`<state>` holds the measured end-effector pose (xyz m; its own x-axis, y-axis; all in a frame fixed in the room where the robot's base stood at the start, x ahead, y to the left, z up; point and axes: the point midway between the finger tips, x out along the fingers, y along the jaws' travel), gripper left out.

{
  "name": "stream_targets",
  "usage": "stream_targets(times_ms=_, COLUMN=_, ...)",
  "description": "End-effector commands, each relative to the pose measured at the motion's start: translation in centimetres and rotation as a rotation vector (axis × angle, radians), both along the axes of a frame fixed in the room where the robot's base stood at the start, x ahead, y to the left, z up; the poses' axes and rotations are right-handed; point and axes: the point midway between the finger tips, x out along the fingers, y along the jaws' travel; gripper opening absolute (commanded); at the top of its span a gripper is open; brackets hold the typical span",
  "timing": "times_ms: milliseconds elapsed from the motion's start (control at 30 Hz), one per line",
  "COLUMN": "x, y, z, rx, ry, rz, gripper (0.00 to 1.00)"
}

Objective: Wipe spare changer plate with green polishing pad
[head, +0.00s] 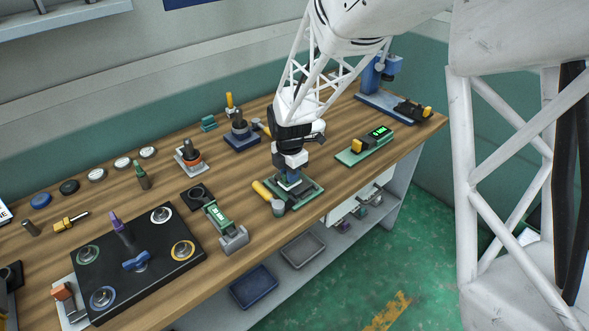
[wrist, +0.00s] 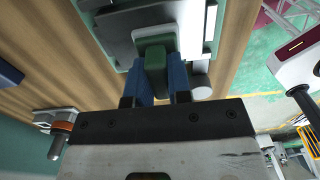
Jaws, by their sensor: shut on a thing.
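My gripper (head: 291,180) points down over the workbench. In the wrist view, its two blue fingers (wrist: 165,82) are shut on a green block, the polishing pad (wrist: 155,58). A pale grey plate on a green base, apparently the spare changer plate (wrist: 118,40), lies right beyond the pad. In the head view, the green base (head: 308,192) shows beneath my gripper, which hides much of the plate. The pad is at or just above the plate; I cannot tell whether they touch.
A yellow-handled tool with a grey head (head: 278,206) lies against the base's left side. A green device with a lit display (head: 366,146) stands to the right. The bench's front edge is close.

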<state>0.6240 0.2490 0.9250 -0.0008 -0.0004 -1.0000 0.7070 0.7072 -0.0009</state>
Motion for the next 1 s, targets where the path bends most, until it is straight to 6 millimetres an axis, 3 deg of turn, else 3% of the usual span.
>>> stream_targets(times_ms=100, x=-0.4, y=0.4, z=-0.1, rx=0.0, ry=0.0, rz=0.0, gripper=0.0)
stream_targets(times_ms=633, x=2.5, y=-2.5, z=-0.2, rx=-0.001, ry=0.001, rz=-0.003, gripper=0.0)
stream_targets(times_ms=767, x=2.5, y=-2.5, z=2.1, rx=0.001, ry=-0.004, rz=0.0, gripper=0.0)
stream_targets(times_ms=1000, x=2.5, y=-2.5, z=3.9, rx=0.001, ry=-0.002, rz=0.0, gripper=0.0)
